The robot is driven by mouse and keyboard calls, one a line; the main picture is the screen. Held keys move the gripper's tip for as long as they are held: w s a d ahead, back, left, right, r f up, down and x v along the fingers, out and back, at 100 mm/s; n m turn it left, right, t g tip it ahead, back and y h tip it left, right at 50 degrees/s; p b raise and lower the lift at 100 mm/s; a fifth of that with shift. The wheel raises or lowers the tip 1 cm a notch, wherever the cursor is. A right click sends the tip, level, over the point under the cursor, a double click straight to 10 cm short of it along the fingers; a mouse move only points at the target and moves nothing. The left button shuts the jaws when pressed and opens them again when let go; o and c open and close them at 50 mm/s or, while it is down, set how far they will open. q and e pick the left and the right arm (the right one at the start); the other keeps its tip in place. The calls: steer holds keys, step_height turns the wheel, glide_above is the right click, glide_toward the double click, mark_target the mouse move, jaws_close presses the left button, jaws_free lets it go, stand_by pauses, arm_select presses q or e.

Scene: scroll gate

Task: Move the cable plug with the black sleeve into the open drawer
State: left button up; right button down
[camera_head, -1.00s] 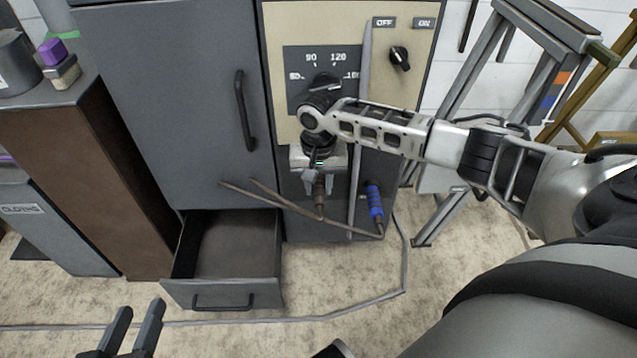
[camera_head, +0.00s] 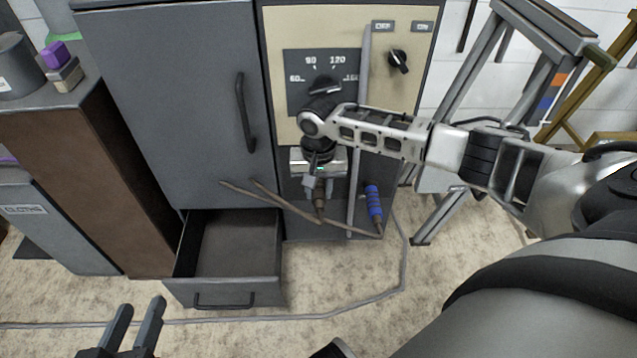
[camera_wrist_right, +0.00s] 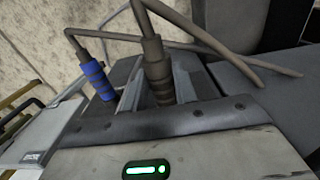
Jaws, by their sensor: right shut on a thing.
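The cable plug with the black sleeve (camera_head: 319,203) is upright at the lower front of the cabinet, its brownish cable bending off. My right gripper (camera_head: 316,184) is shut on this plug. In the right wrist view the dark plug (camera_wrist_right: 157,72) stands between the gripper's fingers; its lower end is hidden by the gripper body. The open drawer (camera_head: 223,294) is pulled out at the cabinet's lower left, and its visible inside looks empty. My left gripper (camera_head: 134,322) is open and empty at the bottom left, in front of the drawer.
A plug with a blue sleeve (camera_head: 374,202) stands just right of the held plug; it also shows in the right wrist view (camera_wrist_right: 95,78). A thin grey upright bar (camera_head: 357,150) passes between them. A brown cabinet (camera_head: 122,185) stands left of the drawer. A grey cable crosses the floor.

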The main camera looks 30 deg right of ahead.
mark_target(319, 205)
steer(key=shift+s+a+p, duration=0.5)
steer(key=shift+s+p, duration=0.3)
steer(key=shift+p, duration=0.4)
steer(key=shift+s+a+p, duration=0.5)
steer(key=shift+s+p, duration=0.3)
steer(key=shift+p, duration=0.4)
